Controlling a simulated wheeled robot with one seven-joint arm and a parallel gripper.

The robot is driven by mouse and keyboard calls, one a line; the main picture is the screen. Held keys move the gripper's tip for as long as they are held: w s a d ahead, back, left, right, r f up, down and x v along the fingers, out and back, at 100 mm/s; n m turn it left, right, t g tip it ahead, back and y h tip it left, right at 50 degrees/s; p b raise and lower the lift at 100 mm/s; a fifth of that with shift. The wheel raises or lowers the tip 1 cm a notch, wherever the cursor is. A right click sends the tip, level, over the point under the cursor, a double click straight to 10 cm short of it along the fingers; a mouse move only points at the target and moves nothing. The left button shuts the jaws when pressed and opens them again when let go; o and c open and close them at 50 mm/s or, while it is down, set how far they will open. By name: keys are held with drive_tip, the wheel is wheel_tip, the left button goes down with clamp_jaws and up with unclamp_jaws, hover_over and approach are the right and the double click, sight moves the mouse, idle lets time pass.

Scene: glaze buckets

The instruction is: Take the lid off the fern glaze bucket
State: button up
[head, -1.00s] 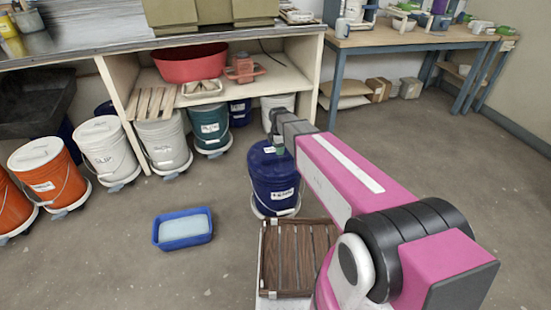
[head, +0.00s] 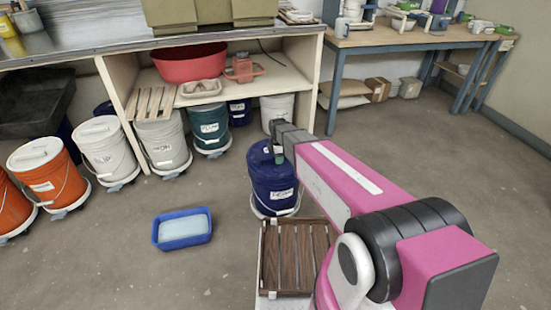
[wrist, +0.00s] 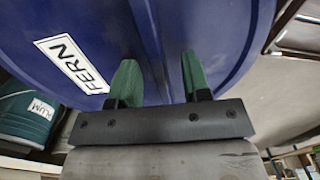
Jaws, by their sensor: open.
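The fern glaze bucket (head: 273,188) is dark blue and stands upright on the floor, with its blue lid (head: 258,157) on top. In the wrist view the lid (wrist: 215,35) fills the upper part, with a white FERN label (wrist: 72,63) on it. My gripper (head: 279,155) is over the lid, pointing down. Its two green fingertips show apart in the wrist view (wrist: 158,78), on either side of a raised blue ridge across the lid. Whether they touch the ridge I cannot tell. My gripper hides part of the lid in the head view.
A slatted wooden rack (head: 295,258) is in front of the bucket. A blue tub (head: 183,229) lies on the floor to the left. Several lidded buckets, including a green PLUM one (head: 209,127), stand along and under the shelf unit. Open floor lies between.

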drive_tip(key=shift+f, duration=0.2)
idle(0.4)
clamp_jaws()
